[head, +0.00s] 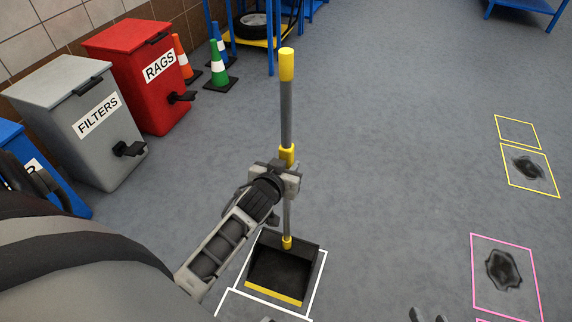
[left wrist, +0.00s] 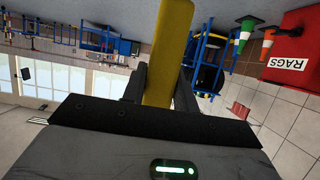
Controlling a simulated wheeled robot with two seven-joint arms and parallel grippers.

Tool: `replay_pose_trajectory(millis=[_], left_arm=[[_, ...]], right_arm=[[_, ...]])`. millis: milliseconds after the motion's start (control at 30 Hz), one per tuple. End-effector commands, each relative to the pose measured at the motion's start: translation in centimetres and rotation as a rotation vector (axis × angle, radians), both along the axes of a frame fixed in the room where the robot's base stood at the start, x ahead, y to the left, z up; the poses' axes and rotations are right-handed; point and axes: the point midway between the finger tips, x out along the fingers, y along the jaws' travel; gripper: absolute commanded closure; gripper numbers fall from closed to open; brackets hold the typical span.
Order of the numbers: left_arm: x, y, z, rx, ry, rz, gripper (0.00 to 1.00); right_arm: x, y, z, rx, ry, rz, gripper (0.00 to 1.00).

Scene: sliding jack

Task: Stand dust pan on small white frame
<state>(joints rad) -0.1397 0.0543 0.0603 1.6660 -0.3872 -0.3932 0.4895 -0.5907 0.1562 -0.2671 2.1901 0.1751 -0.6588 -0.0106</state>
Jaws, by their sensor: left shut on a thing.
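The dust pan (head: 283,268) has a black pan with a yellow front lip and a long upright grey handle with yellow parts. My left gripper (head: 287,178) is shut on the handle about midway, at a yellow collar. The yellow handle part also shows between the fingers in the left wrist view (left wrist: 168,60). The pan is within the outline of the small white frame (head: 319,284) on the floor and hides much of it. I cannot tell whether the pan touches the floor. Grey tips at the bottom edge look like my right gripper (head: 428,316), mostly cut off.
Another white frame (head: 222,300) adjoins below, partly cut off. Yellow frames (head: 527,170) and a pink frame (head: 506,277) with dark stains lie right. A grey filters bin (head: 75,120), red rags bin (head: 140,70) and cones (head: 218,65) stand left. The middle floor is clear.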

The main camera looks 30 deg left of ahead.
Motion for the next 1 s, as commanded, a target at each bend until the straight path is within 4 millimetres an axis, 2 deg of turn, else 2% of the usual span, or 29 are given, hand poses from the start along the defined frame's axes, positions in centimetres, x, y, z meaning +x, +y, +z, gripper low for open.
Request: replay_pose_trajectory(millis=[67, 100, 167, 200, 567, 667, 1000], left_arm=[[0.1, 0.0, 0.2, 0.001, -0.006, -0.001, 1.00], [0.1, 0.0, 0.2, 0.001, -0.006, -0.001, 0.66], [0.1, 0.0, 0.2, 0.001, -0.005, -0.001, 0.49], [0.1, 0.0, 0.2, 0.001, -0.005, -0.001, 0.46], [0.0, 0.0, -0.1, 0.000, 0.003, 0.000, 0.46], [-1.5, -0.4, 0.6, -0.002, 0.004, -0.001, 0.46], [-8.0, -1.9, 3.6, 0.000, 0.001, 0.000, 0.46]], right_arm=[[0.0, 0.0, 0.0, 0.001, 0.000, 0.001, 0.64], [0.0, 0.0, 0.0, 0.001, 0.000, 0.001, 0.64], [0.0, 0.0, 0.0, 0.001, 0.000, 0.001, 0.64], [0.0, 0.0, 0.0, 0.001, 0.000, 0.001, 0.64], [-0.2, 0.2, -0.3, 0.005, 0.016, 0.005, 0.64], [0.0, 0.3, -0.2, -0.003, 0.027, 0.010, 0.64], [0.0, -0.7, 3.9, -0.004, -0.057, -0.024, 0.64]])
